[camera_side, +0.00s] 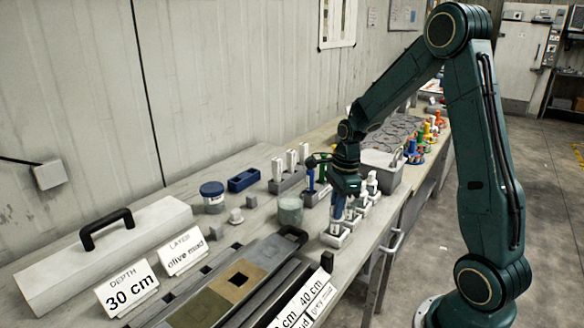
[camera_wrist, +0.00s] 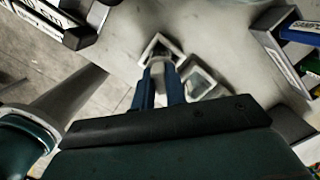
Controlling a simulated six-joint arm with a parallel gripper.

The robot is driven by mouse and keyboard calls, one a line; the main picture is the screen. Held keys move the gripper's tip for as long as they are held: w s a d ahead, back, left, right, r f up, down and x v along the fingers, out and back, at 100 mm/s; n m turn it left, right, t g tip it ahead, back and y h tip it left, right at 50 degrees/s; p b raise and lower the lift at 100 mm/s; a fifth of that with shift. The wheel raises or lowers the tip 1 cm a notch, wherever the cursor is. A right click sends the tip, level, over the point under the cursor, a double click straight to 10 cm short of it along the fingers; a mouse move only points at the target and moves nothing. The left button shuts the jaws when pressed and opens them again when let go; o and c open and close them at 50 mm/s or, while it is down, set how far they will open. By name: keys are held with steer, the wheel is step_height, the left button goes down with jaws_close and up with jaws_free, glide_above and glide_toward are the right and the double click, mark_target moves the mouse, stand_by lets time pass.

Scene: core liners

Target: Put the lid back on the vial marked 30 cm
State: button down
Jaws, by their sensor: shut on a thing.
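My gripper (camera_side: 342,216) points down low over the bench, at the front white holder (camera_side: 336,238). In the wrist view, its two blue fingers (camera_wrist: 160,85) are closed on a small pale, rounded piece (camera_wrist: 158,68). That piece sits over the square opening of a white holder (camera_wrist: 153,46). I cannot tell whether it is the lid alone or a lidded vial, and the fingers hide most of it. White-topped vials (camera_side: 372,180) stand behind my gripper. I cannot read a 30 cm mark on any vial; a card (camera_side: 130,290) reads "DEPTH 30 cm".
An open core tray (camera_side: 232,283) lies in front at left. A cloudy jar (camera_side: 290,208), a blue-lidded jar (camera_side: 212,196), a blue block (camera_side: 243,179) and small pale pieces (camera_side: 236,215) stand left of my gripper. A grey bin (camera_side: 382,172) stands behind it.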

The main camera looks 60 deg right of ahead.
stand_by(0.4)
steer(key=c, duration=0.9)
jaws_free()
steer(key=shift+o, duration=0.2)
steer(key=shift+r, duration=0.1)
steer(key=shift+r, duration=3.4)
jaws_close()
